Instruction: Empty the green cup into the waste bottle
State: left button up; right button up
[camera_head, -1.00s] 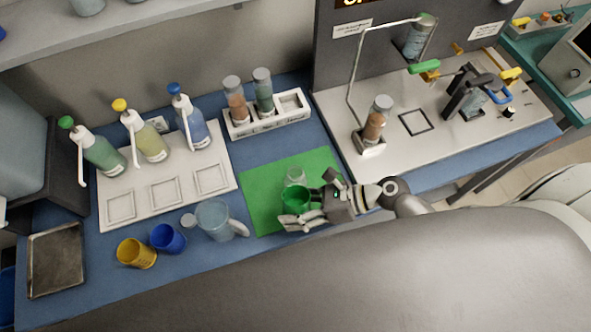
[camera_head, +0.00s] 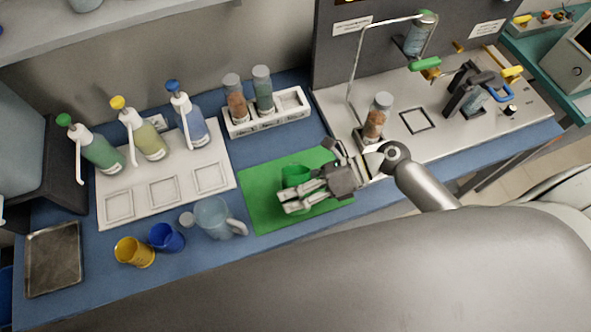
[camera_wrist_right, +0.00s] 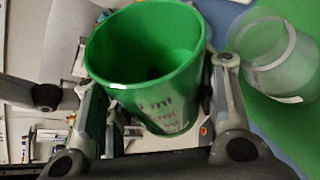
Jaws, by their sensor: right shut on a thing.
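The green cup (camera_head: 296,175) is held over the green mat (camera_head: 262,208) by my right gripper (camera_head: 296,196), which is shut on it. The fingers hide part of the cup in the head view, and it looks tilted there. In the right wrist view the cup (camera_wrist_right: 160,95) sits between the fingers with its mouth showing and a dark patch low inside. A clear, open round container (camera_wrist_right: 275,58) stands beside it over the green mat; I cannot tell whether it is the waste bottle. It is hidden in the head view. My left gripper is not in view.
A clear jug (camera_head: 212,217) stands left of the mat, near a blue cup (camera_head: 167,238) and a yellow cup (camera_head: 134,252). A rack (camera_head: 268,118) with capped jars is behind. A capped jar (camera_head: 376,117) stands to the right. Pump bottles (camera_head: 147,142) are at left.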

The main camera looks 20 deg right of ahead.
jog(key=shift+a+r+m+g+y+b, duration=0.1)
jog(key=shift+r+m+g+y+b, duration=0.2)
jog(key=shift+r+m+g+b, duration=0.45)
dwell(0.8)
jog(key=shift+f+t, duration=0.15)
jog(key=shift+t, duration=0.1)
jog(key=shift+m+p, duration=0.25)
jog(key=shift+p, duration=0.2)
jog(key=shift+f+m+p, duration=0.2)
jog(key=shift+m+p, duration=0.2)
jog(key=shift+p, duration=0.4)
jog(key=shift+y, duration=0.3)
jog(key=shift+r+m+g+p, duration=0.2)
jog(key=shift+m+g+p, duration=0.15)
jog(key=shift+p, duration=0.45)
jog(key=shift+r+m+g+p, duration=0.25)
jog(key=shift+g+p, duration=0.1)
jog(key=shift+p, duration=0.4)
jog(key=shift+w+r+m+g+y, duration=0.3)
jog(key=shift+w+r+m+y, duration=0.25)
jog(key=shift+m, duration=0.25)
dwell(2.3)
